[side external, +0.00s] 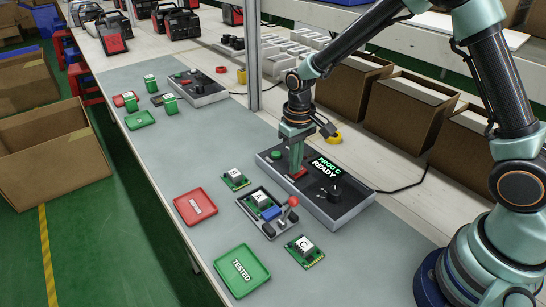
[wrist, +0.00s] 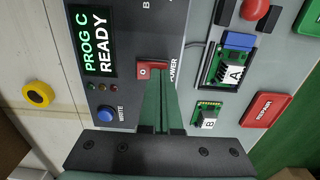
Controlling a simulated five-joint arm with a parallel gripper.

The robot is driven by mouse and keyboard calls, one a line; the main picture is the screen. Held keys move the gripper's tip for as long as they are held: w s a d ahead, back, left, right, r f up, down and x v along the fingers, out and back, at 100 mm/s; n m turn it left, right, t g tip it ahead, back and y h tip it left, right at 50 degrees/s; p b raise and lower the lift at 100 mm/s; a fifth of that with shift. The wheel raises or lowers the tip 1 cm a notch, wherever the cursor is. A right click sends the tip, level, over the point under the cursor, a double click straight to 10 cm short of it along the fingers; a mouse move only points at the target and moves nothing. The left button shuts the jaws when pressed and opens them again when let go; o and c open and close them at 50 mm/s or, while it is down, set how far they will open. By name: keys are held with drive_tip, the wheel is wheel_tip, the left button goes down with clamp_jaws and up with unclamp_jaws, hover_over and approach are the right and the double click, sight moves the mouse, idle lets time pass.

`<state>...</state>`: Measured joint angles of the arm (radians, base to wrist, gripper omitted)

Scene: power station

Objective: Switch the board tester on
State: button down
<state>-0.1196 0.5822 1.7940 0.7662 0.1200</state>
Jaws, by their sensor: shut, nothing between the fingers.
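The board tester (side external: 350,210) is a grey box with a black top. Its lit screen (side external: 327,163) reads "PROG C READY", and the screen (wrist: 97,42) also shows in the wrist view. The red power switch (wrist: 147,68) sits beside the word "POWER"; it also shows in the side view (side external: 303,173). My gripper (side external: 296,169) is shut and empty, pointing down with its fingertips at the red switch. In the wrist view the fingertips (wrist: 155,88) overlap the switch's near edge; I cannot tell whether they touch. A blue write button (wrist: 105,114) is near the screen.
Board A (side external: 259,198) sits in a fixture with a red-knobbed lever (side external: 293,201). Board B (side external: 235,178) and board C (side external: 303,247) lie on the table. A red repair tray (side external: 181,213) and green tested tray (side external: 231,283) are in front. Cardboard bins (side external: 407,115) stand behind.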

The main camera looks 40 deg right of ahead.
wheel_tip(320, 180, up, 7)
idle(0.8)
drive_tip(key=shift+f, duration=0.1)
drive_tip(key=s+d+r+t, duration=0.2)
drive_tip(key=s+r, duration=0.4)
drive_tip(key=s, duration=0.1)
drive_tip(key=s+d+r+t, duration=0.3)
drive_tip(key=s+r, duration=0.4)
drive_tip(key=shift+t, duration=0.3)
drive_tip(key=shift+r, duration=0.1)
idle(0.4)
